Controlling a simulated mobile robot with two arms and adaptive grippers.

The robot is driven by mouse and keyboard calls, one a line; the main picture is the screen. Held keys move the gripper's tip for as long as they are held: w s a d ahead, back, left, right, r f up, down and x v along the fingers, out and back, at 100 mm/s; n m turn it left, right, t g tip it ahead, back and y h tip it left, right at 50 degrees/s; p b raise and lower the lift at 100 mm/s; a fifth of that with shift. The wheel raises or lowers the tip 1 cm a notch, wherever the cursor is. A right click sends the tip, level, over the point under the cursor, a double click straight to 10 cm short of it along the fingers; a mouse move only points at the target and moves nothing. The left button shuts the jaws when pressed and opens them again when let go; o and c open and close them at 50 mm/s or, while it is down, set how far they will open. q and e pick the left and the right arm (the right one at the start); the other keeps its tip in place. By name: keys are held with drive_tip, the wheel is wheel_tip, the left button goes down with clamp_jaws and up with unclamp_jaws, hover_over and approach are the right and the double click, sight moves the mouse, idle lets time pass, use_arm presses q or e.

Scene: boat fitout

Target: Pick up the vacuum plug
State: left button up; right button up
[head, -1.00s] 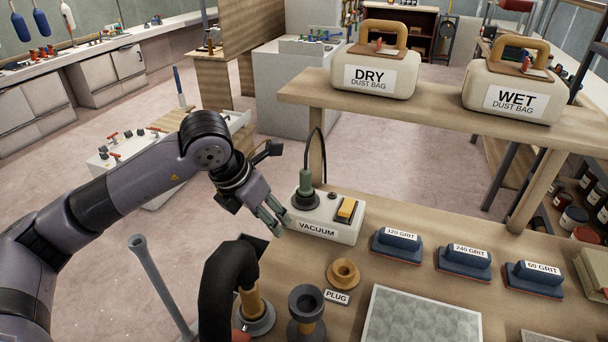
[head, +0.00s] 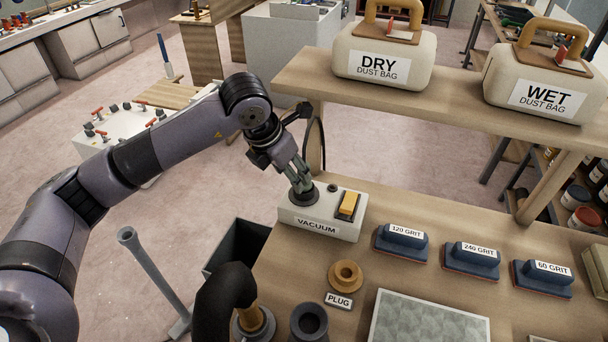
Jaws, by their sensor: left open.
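The vacuum box (head: 322,226) is pale, with a "VACUUM" label and a yellow switch (head: 348,206), and sits at the left edge of the workbench. The vacuum plug stands upright in the dark round socket (head: 304,196) on top of the box, mostly hidden behind my fingers. Its black cable (head: 322,146) arches up behind. My left gripper (head: 299,183) is open, with its grey-green fingers pointing down at the plug's place, just above the socket. I cannot tell whether they touch the plug. My right gripper is not in view.
A tan ring-shaped fitting (head: 346,275) sits by a "PLUG" label (head: 339,300). A black hose (head: 222,299) rises at the bench's left front. Sanding blocks (head: 401,242) line the right. A shelf (head: 440,108) holding dust bags overhangs the bench's back.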

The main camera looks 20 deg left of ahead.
use_arm(q)
drive_tip(key=w, duration=0.1)
drive_tip(key=w+d, duration=0.1)
drive_tip(key=w+p, duration=0.1)
drive_tip(key=shift+d+r, duration=0.2)
drive_tip(key=shift+r, duration=0.05)
drive_tip(key=p+x, duration=0.1)
drive_tip(key=x, duration=0.2)
drive_tip(key=shift+w+d+p, duration=0.1)
drive_tip(key=shift+w+p, duration=0.2)
drive_tip(key=shift+p, duration=0.1)
drive_tip(key=shift+f, duration=0.2)
drive_tip(key=shift+c, duration=0.3)
clamp_jaws()
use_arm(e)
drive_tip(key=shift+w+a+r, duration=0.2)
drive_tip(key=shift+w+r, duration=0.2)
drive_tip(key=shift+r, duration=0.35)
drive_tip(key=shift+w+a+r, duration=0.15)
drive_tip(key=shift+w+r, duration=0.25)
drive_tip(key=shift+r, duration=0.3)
